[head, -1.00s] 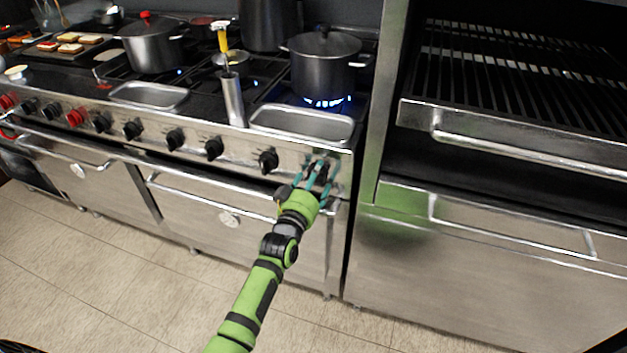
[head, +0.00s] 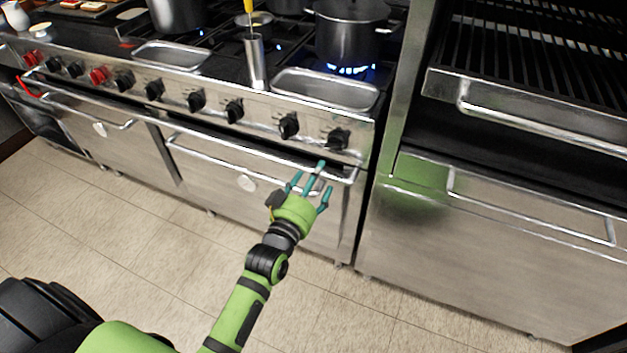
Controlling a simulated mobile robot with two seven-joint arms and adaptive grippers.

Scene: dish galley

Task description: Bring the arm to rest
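My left gripper (head: 312,183) has teal fingers on a green and black wrist. Its fingers are spread and nothing is between them. It hangs in front of the oven door at the stove's right end, just below the rightmost black knob (head: 338,139) and apart from it in the picture. My green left forearm (head: 240,312) comes up from the lower edge, left of the middle. My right gripper is not in view.
Blue flame burns under a dark pot (head: 350,35) at the stove's right. A steel tray (head: 325,90) and a tall steel container (head: 257,65) stand on the stove. A steel grill unit (head: 480,250) is at right. Tiled floor (head: 130,235) in front is clear.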

